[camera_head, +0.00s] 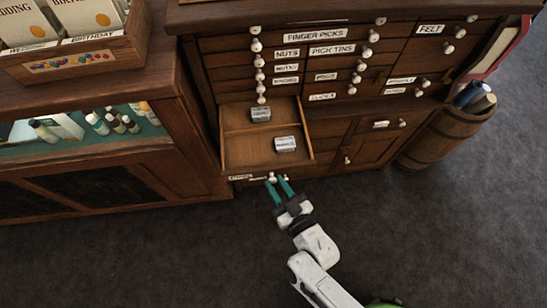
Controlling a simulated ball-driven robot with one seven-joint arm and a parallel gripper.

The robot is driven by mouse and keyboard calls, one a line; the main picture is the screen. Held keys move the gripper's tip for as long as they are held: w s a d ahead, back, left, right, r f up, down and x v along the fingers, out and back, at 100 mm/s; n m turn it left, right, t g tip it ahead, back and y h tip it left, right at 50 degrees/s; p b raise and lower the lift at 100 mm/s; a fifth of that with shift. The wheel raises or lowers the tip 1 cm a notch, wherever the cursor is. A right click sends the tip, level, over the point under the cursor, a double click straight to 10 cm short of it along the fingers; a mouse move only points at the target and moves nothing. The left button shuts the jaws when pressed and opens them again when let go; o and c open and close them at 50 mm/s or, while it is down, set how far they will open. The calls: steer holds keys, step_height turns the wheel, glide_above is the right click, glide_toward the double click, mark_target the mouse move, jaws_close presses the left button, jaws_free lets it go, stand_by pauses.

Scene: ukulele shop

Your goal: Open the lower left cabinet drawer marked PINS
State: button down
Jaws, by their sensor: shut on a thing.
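The lower left drawer (245,152) of the wooden cabinet (225,75) stands pulled out, with its inside visible from above. A divider splits it, and a small tin lies in each part: a dark-lidded one (261,114) at the back and a pale one (285,144) near the front. A label (240,177) sits on the drawer's front; its text is too small to read. My gripper (278,181) is at the drawer's front edge, its teal fingers shut on the white knob (271,176), which is partly hidden.
Several shut drawers with white knobs fill the cabinet above and to the right. A lower right cabinet door (372,150) is shut. A glass-fronted counter (120,165) stands close on the left, and a barrel (445,135) on the right. The grey carpet (150,260) in front is clear.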

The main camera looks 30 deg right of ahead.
steer(key=s+a, duration=0.2)
steer(key=s, duration=0.4)
steer(key=shift+s+a, duration=0.2)
steer(key=shift+s, duration=0.2)
steer(key=c, duration=0.9)
jaws_free()
steer(key=s, duration=0.7)
steer(key=s+d+b, duration=0.1)
steer(key=s, duration=0.2)
steer(key=shift+s, duration=0.4)
